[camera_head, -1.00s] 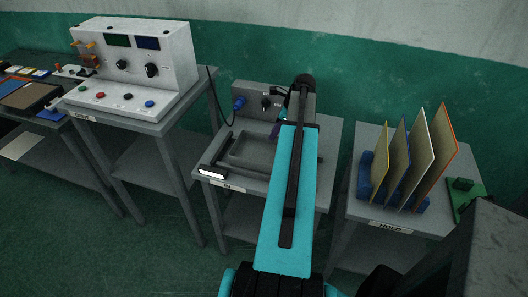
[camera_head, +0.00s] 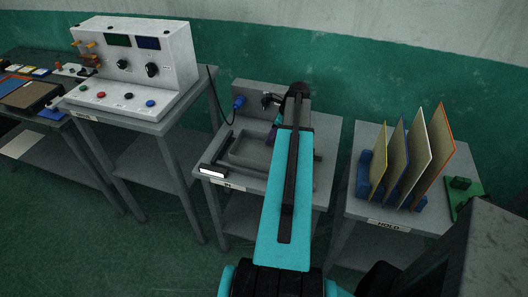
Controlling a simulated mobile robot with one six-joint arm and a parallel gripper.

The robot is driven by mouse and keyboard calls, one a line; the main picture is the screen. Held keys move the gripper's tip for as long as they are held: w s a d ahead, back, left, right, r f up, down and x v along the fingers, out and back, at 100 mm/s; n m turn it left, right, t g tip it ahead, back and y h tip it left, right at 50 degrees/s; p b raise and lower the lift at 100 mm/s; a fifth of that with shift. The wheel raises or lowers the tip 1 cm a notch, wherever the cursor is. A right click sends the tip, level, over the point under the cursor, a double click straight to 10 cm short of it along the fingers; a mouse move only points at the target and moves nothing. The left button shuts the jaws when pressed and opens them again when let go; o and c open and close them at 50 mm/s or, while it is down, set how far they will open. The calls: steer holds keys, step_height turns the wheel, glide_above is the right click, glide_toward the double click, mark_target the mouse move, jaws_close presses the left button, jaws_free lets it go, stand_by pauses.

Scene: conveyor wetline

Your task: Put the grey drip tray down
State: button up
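The grey drip tray (camera_head: 245,151) is a shallow rimmed tray in the middle of the picture, at the small grey table (camera_head: 230,190) labelled IN. Its right part is hidden behind my teal arm. I cannot tell whether it rests fully on the tabletop or is slightly above it. My gripper (camera_head: 273,136) is at the tray's far right side, mostly covered by my arm. Only a small purple and teal part of the wrist shows, and its fingers are hidden. I cannot see whether they are closed on the tray.
A grey box with a blue knob (camera_head: 239,103) stands at the back of the IN table. A dark bar with a white end (camera_head: 212,171) lies along its left edge. To the right, the HOLD table (camera_head: 388,224) carries upright boards (camera_head: 413,160). A white control console (camera_head: 135,65) stands left.

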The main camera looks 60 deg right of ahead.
jaws_close()
steer(key=shift+r, duration=0.15)
steer(key=shift+r+b, duration=1.3)
steer(key=shift+r, duration=3.55)
